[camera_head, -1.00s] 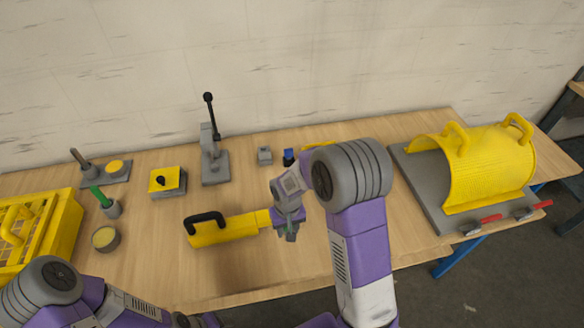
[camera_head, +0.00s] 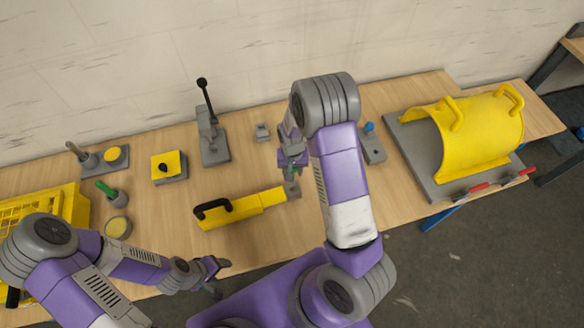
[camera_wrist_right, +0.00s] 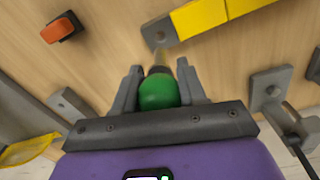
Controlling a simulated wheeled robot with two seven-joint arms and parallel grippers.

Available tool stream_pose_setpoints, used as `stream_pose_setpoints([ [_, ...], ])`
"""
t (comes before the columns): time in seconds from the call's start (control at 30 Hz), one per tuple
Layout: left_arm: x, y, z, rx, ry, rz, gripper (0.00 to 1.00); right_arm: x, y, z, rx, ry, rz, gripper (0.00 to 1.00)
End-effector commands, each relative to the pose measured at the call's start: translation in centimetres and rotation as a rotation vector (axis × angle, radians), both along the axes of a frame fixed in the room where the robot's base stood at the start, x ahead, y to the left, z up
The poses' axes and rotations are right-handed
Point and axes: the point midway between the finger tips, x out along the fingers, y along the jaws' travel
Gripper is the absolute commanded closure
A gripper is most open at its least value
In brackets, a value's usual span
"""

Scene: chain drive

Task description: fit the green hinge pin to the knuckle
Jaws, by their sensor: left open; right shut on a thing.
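The green hinge pin shows as a rounded green end (camera_wrist_right: 158,92) in the right wrist view. In the head view my right gripper (camera_head: 292,163) is above the table, just behind the grey end piece (camera_head: 292,190) of the yellow handled bar (camera_head: 240,206). I take that end piece for the knuckle; in the wrist view it (camera_wrist_right: 158,32) lies beyond the fingertips, apart from the pin. My left gripper (camera_head: 218,268) is open and empty at the front edge.
A lever press (camera_head: 213,145) and a small grey block (camera_head: 262,132) stand behind the bar. A yellow cover (camera_head: 480,130) sits on a grey plate at right. An orange piece (camera_wrist_right: 62,28) shows in the wrist view.

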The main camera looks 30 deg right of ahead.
Motion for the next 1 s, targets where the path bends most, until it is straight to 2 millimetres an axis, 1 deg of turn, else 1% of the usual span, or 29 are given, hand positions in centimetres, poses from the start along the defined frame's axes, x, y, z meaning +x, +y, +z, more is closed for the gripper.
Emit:
stream_pose_setpoints([
  [0.07, 0.0, 0.0, -0.1, 0.0, 0.0, 0.0, 0.36, -0.1, 0.1, 0.0, 0.0, -0.001, 0.001, 0.94],
  [0.27, 0.0, 0.0, -1.1, 0.0, 0.0, 0.0, 0.36, -0.1, 0.0, -1.1, 0.0, -0.001, 0.001, 0.94],
  [0.7, 0.0, 0.0, -4.4, 0.0, -0.001, 0.0, 0.36, -0.1, 0.0, -5.2, 0.0, 0.0, 0.0, 0.94],
  [0.83, 0.0, 0.0, -4.9, 0.0, -0.001, 0.0, 0.36, -0.1, 0.0, -5.7, 0.0, -0.001, 0.0, 0.94],
  [1.0, 0.0, 0.0, -4.9, 0.0, -0.001, 0.0, 0.36, -0.1, 0.0, -5.8, 0.0, -0.001, 0.001, 0.94],
])
